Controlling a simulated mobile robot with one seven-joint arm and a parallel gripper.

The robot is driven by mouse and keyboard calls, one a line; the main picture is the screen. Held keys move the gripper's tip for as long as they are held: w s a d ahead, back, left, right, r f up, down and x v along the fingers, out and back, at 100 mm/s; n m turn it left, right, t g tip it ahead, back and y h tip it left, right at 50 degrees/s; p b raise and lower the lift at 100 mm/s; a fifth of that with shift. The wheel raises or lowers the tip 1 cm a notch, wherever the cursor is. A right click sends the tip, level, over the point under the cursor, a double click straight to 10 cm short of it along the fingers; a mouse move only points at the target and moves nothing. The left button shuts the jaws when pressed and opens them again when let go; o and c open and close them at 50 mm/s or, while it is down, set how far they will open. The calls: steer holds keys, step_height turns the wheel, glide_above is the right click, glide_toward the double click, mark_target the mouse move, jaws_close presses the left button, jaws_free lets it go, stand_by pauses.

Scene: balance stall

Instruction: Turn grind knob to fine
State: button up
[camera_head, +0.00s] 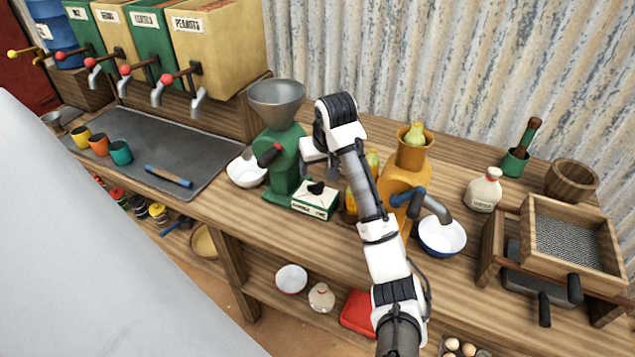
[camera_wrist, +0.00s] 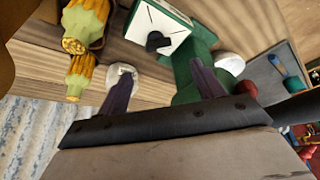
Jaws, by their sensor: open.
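A green grinder (camera_head: 286,165) with a grey metal hopper (camera_head: 277,98) stands on the wooden counter. At its foot is a white-faced box with green edges (camera_head: 314,202) and a black knob (camera_head: 316,188) on top. The wrist view shows the knob (camera_wrist: 158,41) pointing sideways on the white face; the lettering is too small to read. My gripper (camera_wrist: 163,78) is open and empty, its two dark fingers spread apart, with the knob beyond the tips and not touching. In the head view, my gripper is above and behind the box, its fingers partly hidden.
A yellow machine (camera_head: 402,180) with a blue-grey spout stands right of my arm, a white bowl (camera_head: 442,236) below it. Another white bowl (camera_head: 246,171) is left of the grinder. A corrugated wall (camera_head: 440,60) closes the back.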

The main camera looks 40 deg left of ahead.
mark_target(317, 184)
steer(key=b+x, duration=0.6)
steer(key=x, duration=0.3)
steer(key=shift+w+d+f, duration=0.1)
steer(key=shift+w+f, duration=0.05)
steer(key=shift+f, duration=0.05)
steer(key=c, duration=1)
steer(key=shift+r, duration=0.1)
steer(key=n+g+p, duration=0.1)
steer(key=n+p, duration=0.1)
steer(key=shift+d+n, duration=0.1)
steer(key=shift+n, duration=0.3)
steer(key=shift+w+n+g+p, duration=0.15)
steer(key=shift+n+g+p, duration=0.7)
steer(key=shift+n, duration=1.35)
steer(key=shift+d, duration=0.1)
